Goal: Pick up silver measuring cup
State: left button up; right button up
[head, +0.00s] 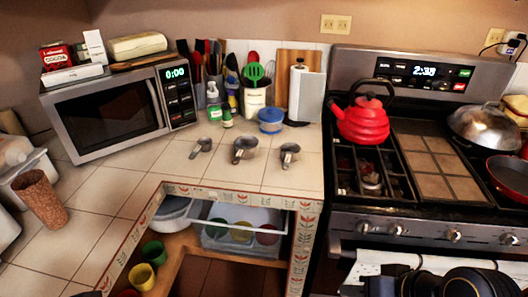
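Three silver-grey measuring cups with short handles lie apart in a row on the tiled counter. The left cup (203,146) is the smallest looking, the middle cup (243,149) the largest looking, and the right cup (289,152) sits nearest the stove. All three are clear of any gripper. My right gripper (440,284) shows only in part, as dark rounded shapes at the bottom right edge, in front of the oven and well away from the cups. Its fingers cannot be made out. I cannot make out my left gripper.
A microwave (110,108) stands behind to the left. A blue-lidded jar (271,121) and a paper towel roll (307,98) stand behind the cups. A red kettle (364,121) is on the stove to the right. Below the counter edge is an open shelf with a clear bin (213,238).

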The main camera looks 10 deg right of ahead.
aim_at(290, 151)
jog(key=i+j+z, duration=0.15)
jog(key=i, duration=0.25)
jog(key=i+j+z, duration=0.2)
jog(key=i, duration=0.15)
jog(key=i+z, duration=0.15)
jog(key=i, duration=0.25)
